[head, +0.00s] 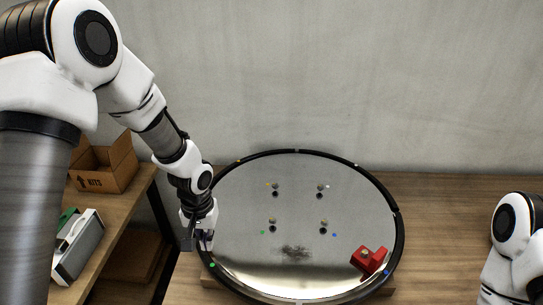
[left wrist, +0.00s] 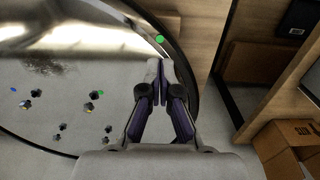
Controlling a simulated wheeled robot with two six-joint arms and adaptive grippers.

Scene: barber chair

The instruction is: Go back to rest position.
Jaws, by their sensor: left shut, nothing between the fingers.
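My left gripper (head: 205,242) is at the left rim of a large round mirror-like disc (head: 300,215) with a black edge. In the left wrist view the left gripper (left wrist: 163,72) points at the rim, its dark purple-lined fingers together at the tips with nothing between them. Whether it touches the rim, I cannot tell. My right arm (head: 518,240) shows at the right edge of the head view; its gripper is out of view.
A red block (head: 370,260) lies on the disc's lower right. Several small dark knobs and coloured dots mark the disc. A side shelf at left holds an open cardboard box (head: 105,163) and a white-grey device (head: 78,245). The table right of the disc (head: 440,225) is clear.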

